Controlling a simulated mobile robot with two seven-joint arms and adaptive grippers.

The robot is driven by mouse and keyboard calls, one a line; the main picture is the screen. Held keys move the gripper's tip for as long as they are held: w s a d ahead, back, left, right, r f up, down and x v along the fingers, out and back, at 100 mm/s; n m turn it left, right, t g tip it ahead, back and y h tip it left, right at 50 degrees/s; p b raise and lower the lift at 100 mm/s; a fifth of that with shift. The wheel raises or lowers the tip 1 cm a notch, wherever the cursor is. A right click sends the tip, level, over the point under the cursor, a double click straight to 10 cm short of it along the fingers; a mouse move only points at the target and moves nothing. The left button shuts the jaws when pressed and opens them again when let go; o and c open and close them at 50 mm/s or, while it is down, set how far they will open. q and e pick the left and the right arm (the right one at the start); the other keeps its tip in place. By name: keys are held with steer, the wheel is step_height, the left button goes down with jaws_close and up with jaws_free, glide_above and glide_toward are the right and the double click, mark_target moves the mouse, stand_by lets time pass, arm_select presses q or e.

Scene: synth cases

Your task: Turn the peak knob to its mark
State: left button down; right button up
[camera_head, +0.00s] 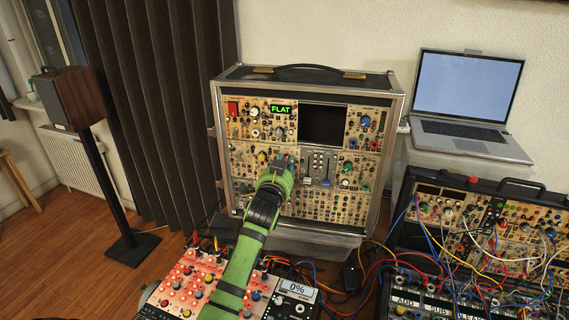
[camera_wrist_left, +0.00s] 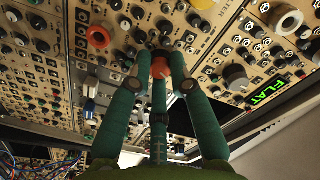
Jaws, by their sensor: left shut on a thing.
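The tall synth case (camera_head: 387,140) stands upright with its panel of knobs facing me. My left gripper (camera_head: 284,166) reaches the middle of this panel and hides the knobs behind it. In the left wrist view, the fingers of the same gripper (camera_wrist_left: 161,78) close around a small orange-red knob (camera_wrist_left: 160,68). A green display (camera_head: 281,109) reads FLAT. I cannot read the panel labels or make out a mark beside the held knob. My right gripper is out of view.
A red-lit panel (camera_head: 180,285) and a small screen reading 0% (camera_head: 297,291) lie below my arm. A patched synth case (camera_head: 480,215) with loose cables is at the right. An open laptop (camera_head: 467,90) stands behind it. A speaker (camera_head: 70,97) stands at the left.

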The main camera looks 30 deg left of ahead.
arm_select(q)
steer(key=shift+n+t+p, duration=0.4)
steer(key=shift+n+p, duration=2.2)
steer(key=shift+n, duration=13.5)
steer(key=c, duration=1.1)
jaws_free()
steer(key=shift+c, duration=0.2)
